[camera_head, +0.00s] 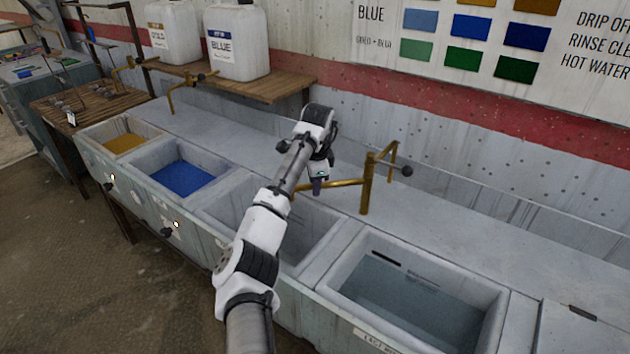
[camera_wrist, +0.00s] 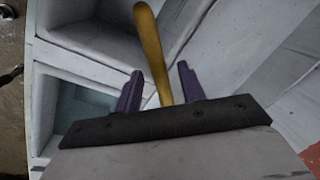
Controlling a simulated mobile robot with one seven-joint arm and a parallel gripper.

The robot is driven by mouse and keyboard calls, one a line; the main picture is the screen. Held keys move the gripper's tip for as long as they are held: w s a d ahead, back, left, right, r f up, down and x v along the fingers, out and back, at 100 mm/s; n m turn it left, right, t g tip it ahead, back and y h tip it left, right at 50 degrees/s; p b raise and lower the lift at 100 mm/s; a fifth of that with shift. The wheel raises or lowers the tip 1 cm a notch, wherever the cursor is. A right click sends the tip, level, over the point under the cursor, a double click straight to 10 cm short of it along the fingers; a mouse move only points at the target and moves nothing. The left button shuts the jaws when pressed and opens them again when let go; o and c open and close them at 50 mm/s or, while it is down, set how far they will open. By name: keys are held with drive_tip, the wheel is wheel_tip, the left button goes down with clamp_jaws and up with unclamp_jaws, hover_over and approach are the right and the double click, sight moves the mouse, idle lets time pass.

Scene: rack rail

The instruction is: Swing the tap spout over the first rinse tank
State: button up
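The brass tap (camera_head: 366,190) stands on the deck behind the tanks, near the divider between two grey tanks. Its spout (camera_head: 340,184) points left in the head view, with its far end partly hidden by my arm. The third tank (camera_head: 318,222), seemingly the first rinse tank, is partly covered by my arm. The spout's end appears near this tank's back edge; I cannot tell exactly. My gripper (camera_head: 317,186) points down at the spout. In the wrist view, the spout (camera_wrist: 152,50) runs between my two fingers (camera_wrist: 160,88), with a gap on each side.
A tank of clear water (camera_head: 405,305) lies to the right, with a label starting "LAST". Yellow (camera_head: 123,142) and blue (camera_head: 182,178) dye tanks lie left. The tap's black-knobbed lever (camera_head: 406,171) sticks out right. Jugs (camera_head: 238,42) stand on the back shelf (camera_head: 268,88).

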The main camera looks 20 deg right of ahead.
wheel_tip(320, 180, up, 14)
drive_tip(key=s+b, duration=0.2)
drive_tip(key=shift+s+a+f, duration=0.25)
drive_tip(key=shift+s, duration=0.1)
idle(0.5)
